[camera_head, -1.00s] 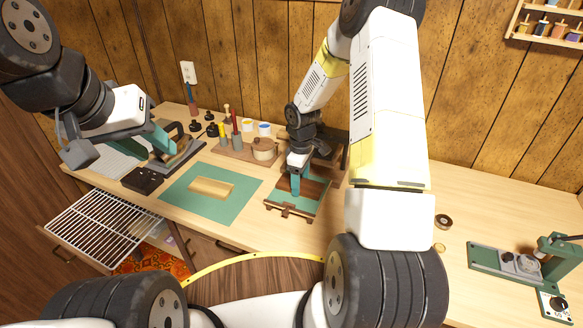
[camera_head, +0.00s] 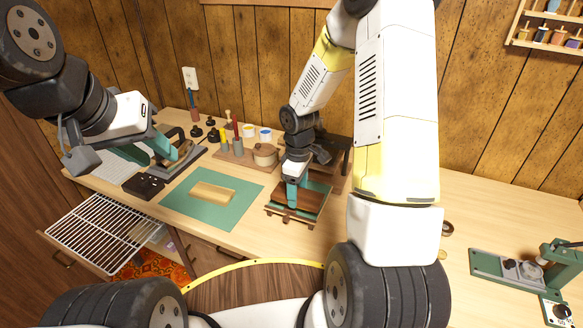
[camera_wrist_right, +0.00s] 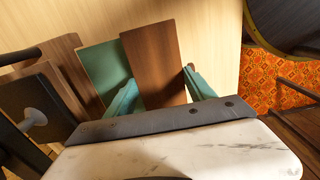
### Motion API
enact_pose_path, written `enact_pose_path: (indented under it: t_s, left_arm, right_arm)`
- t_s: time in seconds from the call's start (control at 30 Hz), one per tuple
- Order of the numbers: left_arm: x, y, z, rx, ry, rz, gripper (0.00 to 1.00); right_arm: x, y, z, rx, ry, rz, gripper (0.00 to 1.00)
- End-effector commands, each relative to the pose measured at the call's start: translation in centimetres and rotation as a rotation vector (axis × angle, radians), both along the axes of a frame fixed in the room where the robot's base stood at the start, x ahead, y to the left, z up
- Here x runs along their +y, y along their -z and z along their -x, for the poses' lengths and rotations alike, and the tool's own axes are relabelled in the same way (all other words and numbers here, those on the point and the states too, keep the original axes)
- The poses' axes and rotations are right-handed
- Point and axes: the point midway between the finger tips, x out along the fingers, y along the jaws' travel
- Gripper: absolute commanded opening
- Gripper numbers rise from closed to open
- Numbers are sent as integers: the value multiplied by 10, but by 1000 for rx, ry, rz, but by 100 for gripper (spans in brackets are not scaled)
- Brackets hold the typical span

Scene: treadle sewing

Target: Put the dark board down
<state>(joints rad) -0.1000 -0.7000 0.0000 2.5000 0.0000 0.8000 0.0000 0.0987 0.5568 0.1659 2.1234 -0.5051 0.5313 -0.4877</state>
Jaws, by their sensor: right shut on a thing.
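The dark board (camera_wrist_right: 155,65) is a flat brown panel between the two teal fingers of my right gripper (camera_wrist_right: 163,95) in the right wrist view. In the head view, the dark board (camera_head: 287,207) shows low over a green plate (camera_head: 318,199) near the table's front edge. My right gripper (camera_head: 292,196) is shut on it and partly hides it. Whether the board touches what is beneath it, I cannot tell. My left gripper (camera_head: 150,150) is at the left, its teal fingers apart, beside a dark tool with a curved handle (camera_head: 182,150).
A green mat (camera_head: 172,207) with a tan block (camera_head: 213,192) lies left of the board. A wooden tray (camera_head: 238,157) of pots and tools stands behind. A green machine (camera_head: 510,268) is at the right. A brown stand (camera_head: 335,160) stands close behind my right gripper.

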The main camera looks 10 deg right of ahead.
Motion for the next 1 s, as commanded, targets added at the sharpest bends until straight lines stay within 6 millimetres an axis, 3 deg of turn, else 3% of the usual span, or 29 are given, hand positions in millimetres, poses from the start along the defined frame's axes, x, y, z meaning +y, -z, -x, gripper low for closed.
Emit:
enact_pose_path:
  t_s: [0.23,0.5,0.77,1.0]
  left_arm:
    - [0,0,0,0,0,0,36]
    - [0,0,0,0,0,0,36]
    - [0,0,0,0,0,0,36]
    - [0,0,0,0,0,0,36]
  right_arm:
    - [24,-6,57,1,-5,1,19]
    - [36,-9,85,0,-2,0,19]
    - [32,-10,75,-3,113,2,19]
    - [13,-15,33,-5,498,5,19]
